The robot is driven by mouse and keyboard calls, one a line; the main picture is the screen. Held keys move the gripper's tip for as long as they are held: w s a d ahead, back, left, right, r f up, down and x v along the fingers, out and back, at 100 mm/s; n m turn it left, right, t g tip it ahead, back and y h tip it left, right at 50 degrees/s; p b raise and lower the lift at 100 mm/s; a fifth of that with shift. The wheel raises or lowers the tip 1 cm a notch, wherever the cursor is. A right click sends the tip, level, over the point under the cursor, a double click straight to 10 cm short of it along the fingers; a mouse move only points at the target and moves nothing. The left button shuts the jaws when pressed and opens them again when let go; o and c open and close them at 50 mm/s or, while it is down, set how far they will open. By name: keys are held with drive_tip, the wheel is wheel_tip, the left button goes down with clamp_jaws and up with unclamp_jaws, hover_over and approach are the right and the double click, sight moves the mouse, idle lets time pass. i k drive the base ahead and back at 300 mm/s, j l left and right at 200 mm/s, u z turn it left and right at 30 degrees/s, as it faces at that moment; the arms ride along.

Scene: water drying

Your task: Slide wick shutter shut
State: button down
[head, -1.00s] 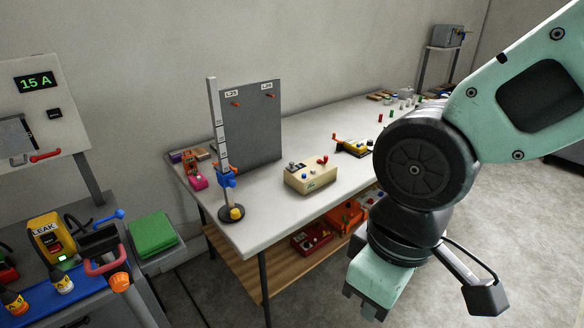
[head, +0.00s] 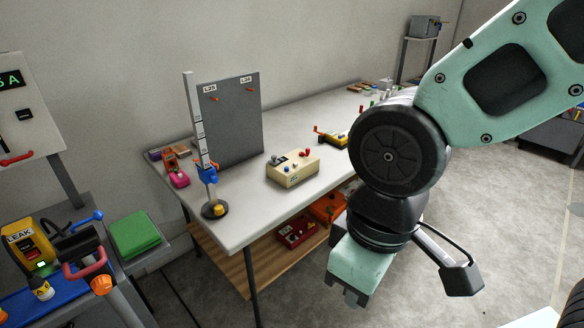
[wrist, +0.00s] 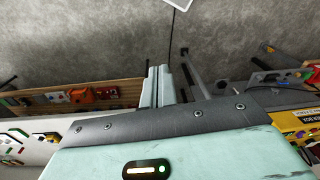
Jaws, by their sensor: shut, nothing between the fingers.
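I cannot make out a part that is clearly the wick shutter in either view. A panel (head: 36,100) at the left edge of the head view has a red handle (head: 17,159) low on it, and the panel is cut off by the frame. Below it, a black fixture with a red looped handle (head: 84,268) stands on the left bench. My gripper (head: 350,296) hangs in front of the long table, pointing down, well to the right of these. In the wrist view my gripper's fingers (wrist: 160,86) are together and empty, with floor beyond them.
A white table (head: 235,215) carries a grey board (head: 232,118), a stand with a tall scale (head: 196,120) and a beige box (head: 292,172). A yellow LEAK device (head: 25,240) and a green pad (head: 135,232) are at left. The floor (head: 500,240) at right is open.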

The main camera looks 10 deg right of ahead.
sight(274, 162)
drive_tip(key=i+l, duration=0.2)
drive_tip(key=i, duration=0.4)
drive_tip(key=i+l+z, duration=0.15)
drive_tip(key=i, duration=0.45)
